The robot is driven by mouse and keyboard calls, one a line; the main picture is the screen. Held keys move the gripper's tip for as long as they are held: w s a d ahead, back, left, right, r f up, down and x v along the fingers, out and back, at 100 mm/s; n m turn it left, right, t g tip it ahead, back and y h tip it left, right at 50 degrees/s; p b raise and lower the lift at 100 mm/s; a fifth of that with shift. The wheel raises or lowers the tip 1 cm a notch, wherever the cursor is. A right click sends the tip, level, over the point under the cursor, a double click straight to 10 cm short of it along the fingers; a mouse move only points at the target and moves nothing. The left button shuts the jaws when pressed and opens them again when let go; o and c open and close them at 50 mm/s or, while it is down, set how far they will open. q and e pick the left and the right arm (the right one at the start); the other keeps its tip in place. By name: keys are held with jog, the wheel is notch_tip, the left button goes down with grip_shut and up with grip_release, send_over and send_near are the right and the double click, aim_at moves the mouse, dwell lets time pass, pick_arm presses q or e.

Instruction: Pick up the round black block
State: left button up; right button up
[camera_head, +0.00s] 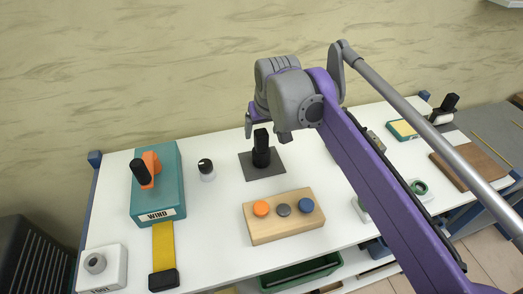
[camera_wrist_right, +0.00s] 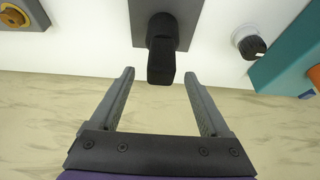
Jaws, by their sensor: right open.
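The black block (camera_head: 261,148) stands upright on a dark grey square plate (camera_head: 271,171) near the back middle of the white table. My right gripper (camera_head: 266,133) is at the block from the back, its arm coming in from the right. In the right wrist view the block (camera_wrist_right: 161,55) lies ahead, its near end in line with the gap between the open fingertips (camera_wrist_right: 158,76). The fingers show a gap on both sides of it and hold nothing. I cannot tell how far apart in depth they are. My left gripper is not in view.
A white knob with a black top (camera_head: 206,169) and a teal box labelled WIND (camera_head: 170,190) stand left of the plate. A wooden block with three coloured discs (camera_head: 268,229) lies in front. White table surface is clear between them. A wall is behind.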

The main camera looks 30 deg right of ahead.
jog(key=shift+x, duration=1.2)
grip_shut()
dwell(0.5)
